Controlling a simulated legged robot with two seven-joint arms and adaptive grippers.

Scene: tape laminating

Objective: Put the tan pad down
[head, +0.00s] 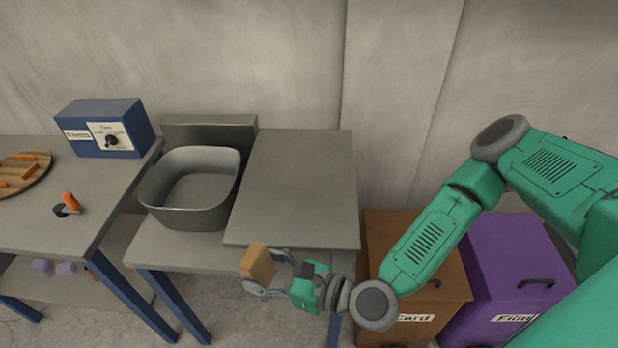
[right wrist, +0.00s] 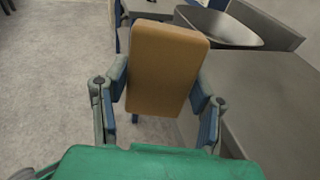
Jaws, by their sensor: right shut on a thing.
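The tan pad (head: 257,262) is a small rounded block held in my right gripper (head: 266,275). The gripper is at the front edge of the grey table with the sink, in front of the raised grey board. In the right wrist view the tan pad (right wrist: 166,68) stands between the two blue-padded fingers of the right gripper (right wrist: 164,88), which are shut on its sides. No surface touches the pad in that view. My left gripper is not in view.
A grey basin (head: 190,217) stands left of the bare raised board (head: 298,190). On the left table are a blue control box (head: 105,128), an orange-and-black item (head: 68,204) and a round wooden board (head: 22,178). Brown (head: 420,260) and purple (head: 515,265) bins stand at the right.

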